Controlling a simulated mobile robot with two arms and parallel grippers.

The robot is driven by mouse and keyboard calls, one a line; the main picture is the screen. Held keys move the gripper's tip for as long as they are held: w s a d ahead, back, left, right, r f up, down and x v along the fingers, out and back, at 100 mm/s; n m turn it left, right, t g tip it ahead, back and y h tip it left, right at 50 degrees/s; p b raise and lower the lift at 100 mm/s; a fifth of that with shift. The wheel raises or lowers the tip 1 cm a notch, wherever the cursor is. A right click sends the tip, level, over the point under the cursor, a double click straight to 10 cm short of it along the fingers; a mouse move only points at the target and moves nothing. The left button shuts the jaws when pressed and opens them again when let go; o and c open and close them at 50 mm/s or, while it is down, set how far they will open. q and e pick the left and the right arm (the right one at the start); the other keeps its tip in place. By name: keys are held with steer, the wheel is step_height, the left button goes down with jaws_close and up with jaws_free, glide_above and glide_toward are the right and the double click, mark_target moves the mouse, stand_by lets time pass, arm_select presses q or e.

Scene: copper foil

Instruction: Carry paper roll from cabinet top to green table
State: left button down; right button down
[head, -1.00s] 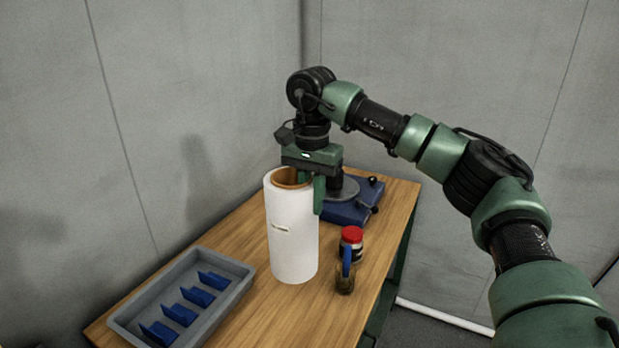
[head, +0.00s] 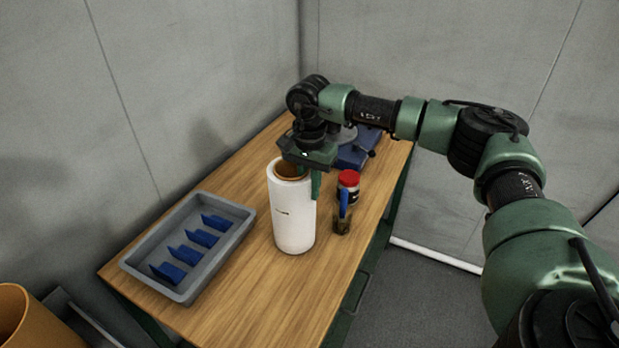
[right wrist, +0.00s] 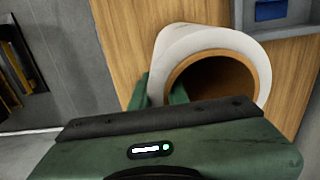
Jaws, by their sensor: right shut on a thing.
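The paper roll (head: 293,217) is a tall white cylinder with a brown core, upright over the middle of the wooden tabletop (head: 270,300) of the table with green legs. My right gripper (head: 308,180) is at the roll's top, shut on its wall, with one finger outside. In the right wrist view, the roll (right wrist: 195,42) shows its open brown core beside the green fingers (right wrist: 160,92). I cannot tell whether the roll's base touches the tabletop. My left gripper is not in view.
A grey tray (head: 240,211) with blue dividers lies left of the roll. A red-lidded jar (head: 348,181) and a blue-handled brush-like item (head: 343,213) stand close to its right. A blue device (head: 358,148) sits behind. Bare wood lies in front.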

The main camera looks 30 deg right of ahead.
steer(key=shift+r, duration=0.1)
steer(key=c, duration=1.5)
jaws_free()
steer(key=shift+o, duration=0.7)
steer(key=shift+s, duration=0.15)
steer(key=shift+r+b, duration=0.4)
steer(key=shift+r, duration=0.1)
step_height(320, 180, up, 10)
steer(key=b, duration=0.3)
steer(key=shift+a+f, duration=0.1)
steer(key=shift+f, duration=0.05)
steer(key=shift+r, duration=0.65)
